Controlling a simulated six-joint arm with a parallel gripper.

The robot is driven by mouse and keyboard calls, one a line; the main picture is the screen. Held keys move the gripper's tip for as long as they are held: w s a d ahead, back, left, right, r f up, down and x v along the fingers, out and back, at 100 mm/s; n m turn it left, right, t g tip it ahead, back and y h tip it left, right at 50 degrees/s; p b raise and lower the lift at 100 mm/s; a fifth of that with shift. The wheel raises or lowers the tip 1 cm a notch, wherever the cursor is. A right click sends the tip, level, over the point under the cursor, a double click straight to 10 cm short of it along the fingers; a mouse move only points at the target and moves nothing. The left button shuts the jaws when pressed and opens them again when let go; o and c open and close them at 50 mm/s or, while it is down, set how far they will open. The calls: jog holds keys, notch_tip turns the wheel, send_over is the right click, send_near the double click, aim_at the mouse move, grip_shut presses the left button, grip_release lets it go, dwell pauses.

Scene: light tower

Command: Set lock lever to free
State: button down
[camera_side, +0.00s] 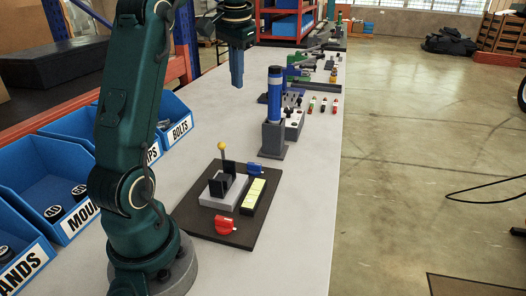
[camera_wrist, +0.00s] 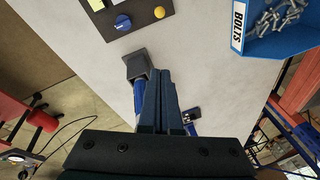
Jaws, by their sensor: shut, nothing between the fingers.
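A dark panel (camera_side: 200,226) lies on the table and bears several controls. A thin lever with a yellow ball (camera_side: 222,146) stands upright on it behind a black block; the ball also shows in the wrist view (camera_wrist: 159,12). A blue handle (camera_side: 229,167) and a red handle (camera_side: 225,226) sit on the same panel; the blue one shows in the wrist view (camera_wrist: 122,22). No readable lock or free marking tells which is the lock lever. My gripper (camera_side: 237,85) is shut and empty, pointing down well above the table, behind the panel; its fingers (camera_wrist: 160,75) show together in the wrist view.
A blue light tower (camera_side: 275,95) on a grey base (camera_side: 273,140) stands behind the panel, to the right of my gripper. Blue bins (camera_side: 45,190) line the table's left edge. More devices stand farther back. The table's front right strip is clear.

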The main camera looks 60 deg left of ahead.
jog(key=shift+f, duration=1.55)
send_over(223, 154)
jog(key=w, duration=0.2)
notch_tip(223, 154, down, 11)
jog(key=shift+a, duration=0.2)
